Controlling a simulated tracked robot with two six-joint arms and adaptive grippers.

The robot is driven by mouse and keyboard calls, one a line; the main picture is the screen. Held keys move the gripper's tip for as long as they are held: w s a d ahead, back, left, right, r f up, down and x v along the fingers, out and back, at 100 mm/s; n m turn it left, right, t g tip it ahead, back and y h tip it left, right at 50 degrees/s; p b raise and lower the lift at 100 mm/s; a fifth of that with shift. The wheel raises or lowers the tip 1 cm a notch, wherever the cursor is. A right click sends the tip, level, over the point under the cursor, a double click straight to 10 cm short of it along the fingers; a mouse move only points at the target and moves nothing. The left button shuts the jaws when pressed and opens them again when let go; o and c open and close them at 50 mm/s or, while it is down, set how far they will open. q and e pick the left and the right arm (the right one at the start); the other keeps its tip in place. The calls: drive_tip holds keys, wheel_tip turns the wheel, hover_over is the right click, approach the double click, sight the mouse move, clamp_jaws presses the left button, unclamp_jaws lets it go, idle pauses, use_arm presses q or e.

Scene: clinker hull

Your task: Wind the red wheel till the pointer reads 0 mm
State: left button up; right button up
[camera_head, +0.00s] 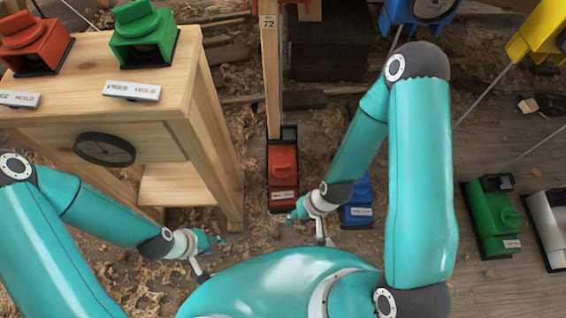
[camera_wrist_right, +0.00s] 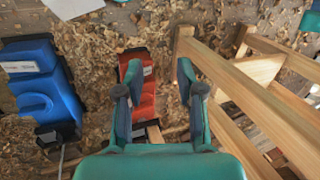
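A red unit with a raised red knob-like part and a pale label (camera_head: 283,172) stands on the littered floor at the foot of a wooden post. In the right wrist view the red unit (camera_wrist_right: 146,98) shows beyond and between my fingers. My right gripper (camera_head: 297,212) is near the red unit's lower end in the head view; its fingers (camera_wrist_right: 159,75) are spread, with nothing visibly held. My left gripper (camera_head: 212,241) is low at the left, away from the red unit; its fingers are too small to read. Another red unit (camera_head: 35,42) sits on the wooden bench. No readable 0 mm pointer shows.
The wooden bench (camera_head: 190,120) at left carries a green unit (camera_head: 142,30) and a dark dial (camera_head: 105,149). A blue unit (camera_head: 357,205) stands close right of the floor red unit. Another green unit (camera_head: 493,215) is further right. A post (camera_head: 270,70) marked 72 rises behind.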

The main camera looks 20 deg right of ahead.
drive_tip(key=n+h+b, duration=0.2)
drive_tip(key=n+h, duration=0.2)
drive_tip(key=n, duration=1.4)
approach(283, 166)
drive_tip(key=shift+g, duration=0.3)
drive_tip(key=f+b, duration=0.1)
drive_tip(key=f, duration=0.2)
drive_tip(key=f+b, duration=0.2)
drive_tip(key=f, duration=0.1)
drive_tip(key=f+b, duration=0.1)
drive_tip(key=f, duration=0.2)
drive_tip(key=shift+w+f, duration=0.25)
drive_tip(key=shift+f, duration=0.05)
